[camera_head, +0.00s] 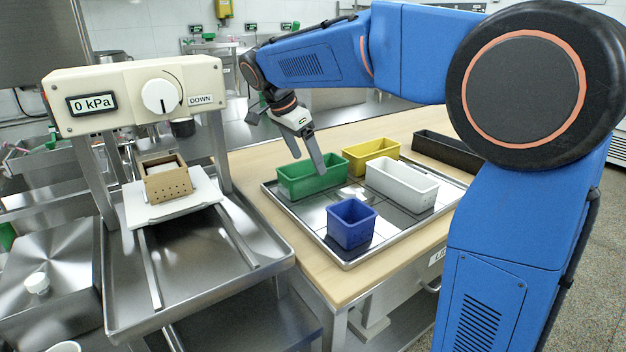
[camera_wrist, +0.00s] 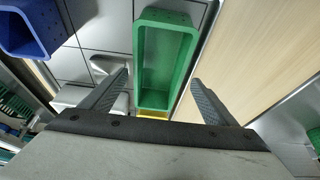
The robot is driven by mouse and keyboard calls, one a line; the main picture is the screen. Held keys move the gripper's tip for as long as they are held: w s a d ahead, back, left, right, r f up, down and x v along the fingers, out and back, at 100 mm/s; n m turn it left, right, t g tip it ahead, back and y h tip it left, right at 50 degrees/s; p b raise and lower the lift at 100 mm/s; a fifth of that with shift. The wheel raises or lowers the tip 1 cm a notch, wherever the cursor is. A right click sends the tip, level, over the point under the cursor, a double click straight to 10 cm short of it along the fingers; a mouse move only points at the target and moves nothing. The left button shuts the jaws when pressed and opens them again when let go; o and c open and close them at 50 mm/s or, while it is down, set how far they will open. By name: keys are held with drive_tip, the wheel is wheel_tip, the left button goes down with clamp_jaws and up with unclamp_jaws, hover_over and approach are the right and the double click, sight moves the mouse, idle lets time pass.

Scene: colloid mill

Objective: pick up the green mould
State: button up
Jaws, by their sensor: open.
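The green mould (camera_head: 312,177) is an open-topped rectangular box near the back left of a metal tray on the wooden table. In the wrist view the green mould (camera_wrist: 165,62) lies ahead of and between the spread fingers, with its empty inside showing. My gripper (camera_head: 308,160) is over the green mould, fingers pointing down. In the wrist view my gripper (camera_wrist: 160,90) is open, with nothing between its fingers held.
On the metal tray (camera_head: 305,222) stand a blue mould (camera_head: 351,223), a white mould (camera_head: 401,186) and a yellow mould (camera_head: 371,153). A black mould (camera_head: 447,151) lies at the back right. A press (camera_head: 135,98) reading 0 kPa holds a brown perforated box (camera_head: 167,182) at left.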

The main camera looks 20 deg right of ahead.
sight(313, 174)
drive_tip(key=shift+s+x, duration=0.2)
drive_tip(key=shift+x, duration=2.9)
drive_tip(key=shift+a, duration=0.1)
drive_tip(key=shift+c, duration=0.7)
drive_tip(key=c, duration=1.1)
